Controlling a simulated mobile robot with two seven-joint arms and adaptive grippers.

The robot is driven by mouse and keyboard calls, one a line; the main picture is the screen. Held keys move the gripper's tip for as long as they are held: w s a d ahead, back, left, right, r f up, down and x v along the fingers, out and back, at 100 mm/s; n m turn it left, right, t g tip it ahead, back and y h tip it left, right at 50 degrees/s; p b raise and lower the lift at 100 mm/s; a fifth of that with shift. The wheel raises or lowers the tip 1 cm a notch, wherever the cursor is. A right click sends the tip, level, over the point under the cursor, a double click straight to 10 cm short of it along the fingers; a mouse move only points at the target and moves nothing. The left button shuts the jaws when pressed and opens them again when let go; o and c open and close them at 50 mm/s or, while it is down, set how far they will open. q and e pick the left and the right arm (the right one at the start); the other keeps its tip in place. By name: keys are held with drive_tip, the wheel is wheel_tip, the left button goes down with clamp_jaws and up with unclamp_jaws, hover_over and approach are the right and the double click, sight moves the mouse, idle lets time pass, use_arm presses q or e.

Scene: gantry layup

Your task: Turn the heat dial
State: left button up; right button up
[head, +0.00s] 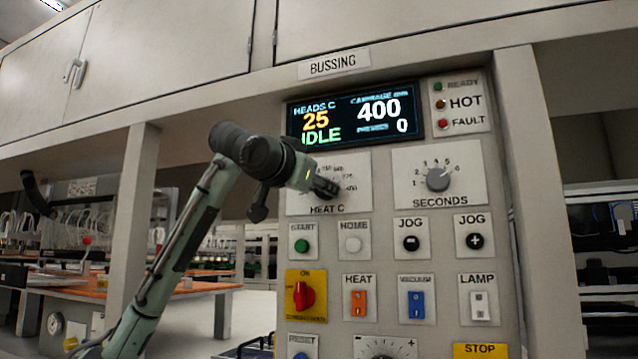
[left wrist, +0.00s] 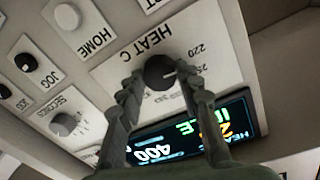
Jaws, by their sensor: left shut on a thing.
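The heat dial (left wrist: 160,72) is a dark round knob with a white pointer line, on a white plate (head: 300,207) marked HEAT C below the display. In the left wrist view the two fingers of my left gripper (left wrist: 162,88) stand on either side of the dial, shut on it. In the head view my left gripper (head: 325,188) reaches in from the left and hides most of the dial and part of its scale. Numbers such as 220 show beside the dial in the wrist view. My right gripper is not in view.
The display (head: 355,118) reads 25, IDLE, 400 and 0. The SECONDS dial (head: 438,178) sits to the right. Below are the START button (head: 302,246), a red ON switch (head: 304,295) and an orange HEAT rocker (head: 359,303). A cabinet (head: 165,45) overhangs above.

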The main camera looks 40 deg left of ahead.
use_arm(q)
drive_tip(key=m, duration=1.5)
drive_tip(key=shift+d+r+g+y+p, duration=0.1)
drive_tip(key=shift+r+g+y+p, duration=0.05)
drive_tip(key=shift+g+y+p, duration=0.25)
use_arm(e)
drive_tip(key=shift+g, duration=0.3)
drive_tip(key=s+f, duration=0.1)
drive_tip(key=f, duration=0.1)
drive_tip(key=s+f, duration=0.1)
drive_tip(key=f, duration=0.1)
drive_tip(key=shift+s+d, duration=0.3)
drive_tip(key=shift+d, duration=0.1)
use_arm(q)
drive_tip(key=shift+m, duration=0.4)
drive_tip(key=o, duration=1.2)
drive_tip(key=shift+c, duration=0.2)
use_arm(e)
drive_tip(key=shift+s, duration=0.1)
